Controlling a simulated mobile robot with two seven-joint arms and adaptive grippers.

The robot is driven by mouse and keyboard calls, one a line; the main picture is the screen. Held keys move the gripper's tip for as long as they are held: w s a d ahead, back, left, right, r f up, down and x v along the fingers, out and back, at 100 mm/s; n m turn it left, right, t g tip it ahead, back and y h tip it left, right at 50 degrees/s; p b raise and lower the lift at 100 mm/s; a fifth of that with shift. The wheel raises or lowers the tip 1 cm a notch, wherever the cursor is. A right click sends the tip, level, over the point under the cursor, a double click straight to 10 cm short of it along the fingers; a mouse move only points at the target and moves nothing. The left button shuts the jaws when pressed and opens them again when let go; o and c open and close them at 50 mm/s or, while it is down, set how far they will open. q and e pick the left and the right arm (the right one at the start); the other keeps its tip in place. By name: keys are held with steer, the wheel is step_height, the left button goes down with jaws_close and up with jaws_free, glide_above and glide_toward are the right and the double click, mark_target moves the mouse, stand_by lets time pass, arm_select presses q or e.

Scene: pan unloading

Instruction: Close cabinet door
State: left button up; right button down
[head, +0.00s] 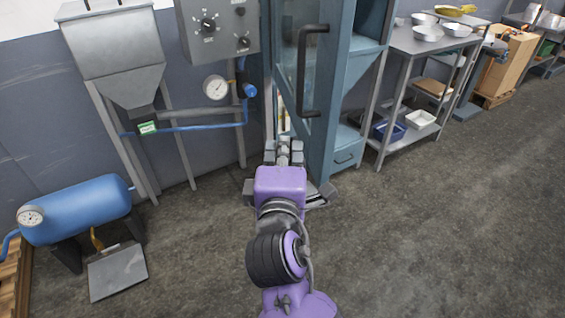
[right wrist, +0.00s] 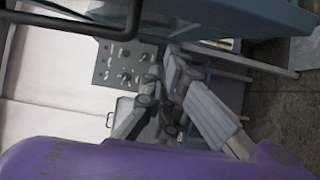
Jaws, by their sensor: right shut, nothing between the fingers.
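The blue-grey cabinet door (head: 334,95) with a glass pane stands upright ahead of me in the head view. It appears to stand ajar, with blue cabinet parts showing to its right. Its dark bar handle (head: 305,70) is on the front face; the handle also shows at the upper left of the right wrist view (right wrist: 115,32). My right gripper (head: 284,146) is shut and empty, low in front of the door and below the handle. In the right wrist view its fingers (right wrist: 174,68) are together near the door's edge; contact cannot be told. My left gripper is out of view.
A grey control box (head: 218,30) and a pressure gauge (head: 216,88) are on the left. A blue tank (head: 80,208) stands at lower left. A metal shelf table (head: 405,45) with bowls stands right of the cabinet. The floor at right is clear.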

steer(key=shift+w+d, duration=0.2)
steer(key=shift+d, duration=0.75)
steer(key=shift+w+d, duration=0.15)
steer(key=shift+d, duration=0.8)
steer(key=shift+p, duration=0.3)
